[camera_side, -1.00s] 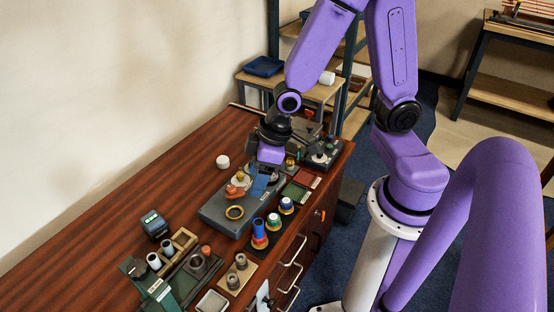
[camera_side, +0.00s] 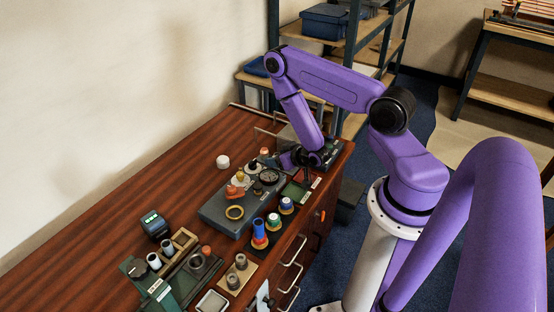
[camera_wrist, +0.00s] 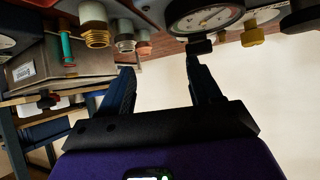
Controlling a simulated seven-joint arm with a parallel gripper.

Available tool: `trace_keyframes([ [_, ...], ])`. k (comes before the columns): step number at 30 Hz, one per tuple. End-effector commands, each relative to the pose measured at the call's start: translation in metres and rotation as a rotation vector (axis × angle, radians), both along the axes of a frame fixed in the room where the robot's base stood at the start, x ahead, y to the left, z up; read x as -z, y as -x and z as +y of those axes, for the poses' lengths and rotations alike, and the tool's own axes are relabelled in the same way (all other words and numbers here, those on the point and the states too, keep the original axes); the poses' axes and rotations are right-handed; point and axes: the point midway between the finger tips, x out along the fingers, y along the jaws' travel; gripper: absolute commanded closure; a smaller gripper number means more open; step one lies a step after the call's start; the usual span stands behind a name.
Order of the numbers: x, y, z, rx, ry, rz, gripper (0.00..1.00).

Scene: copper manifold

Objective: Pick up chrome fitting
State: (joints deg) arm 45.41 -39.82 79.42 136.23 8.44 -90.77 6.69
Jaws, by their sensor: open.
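In the side view my gripper (camera_side: 296,160) is low over the back right of the bench, beside the gauge (camera_side: 269,175). I cannot pick out the silver fitting there; my arm covers part of that area.
The gauge (camera_wrist: 205,15) is close beyond the right fingertip, with a yellow knob (camera_wrist: 252,36) to its right. A grey block (camera_side: 225,215) bears an orange part and a brass ring. Coloured stacked parts (camera_side: 259,232) stand nearby. The left of the wooden bench (camera_side: 100,215) is clear.

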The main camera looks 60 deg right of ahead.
Motion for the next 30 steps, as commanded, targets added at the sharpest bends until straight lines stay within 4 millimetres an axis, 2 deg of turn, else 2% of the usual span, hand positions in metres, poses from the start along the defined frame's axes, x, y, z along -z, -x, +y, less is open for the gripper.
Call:
trace_keyframes([
  [3, 0.008, 0.018, -0.019, 0.064, 0.02, -0.043, 0.37],
  [10, 0.009, 0.03, -0.032, 0.11, 0.043, -0.092, 0.37],
  [22, 0.025, 0.003, -0.044, 0.111, 0.045, -0.095, 0.37],
  [30, 0.041, -0.024, -0.055, 0.11, 0.044, -0.094, 0.37],
])
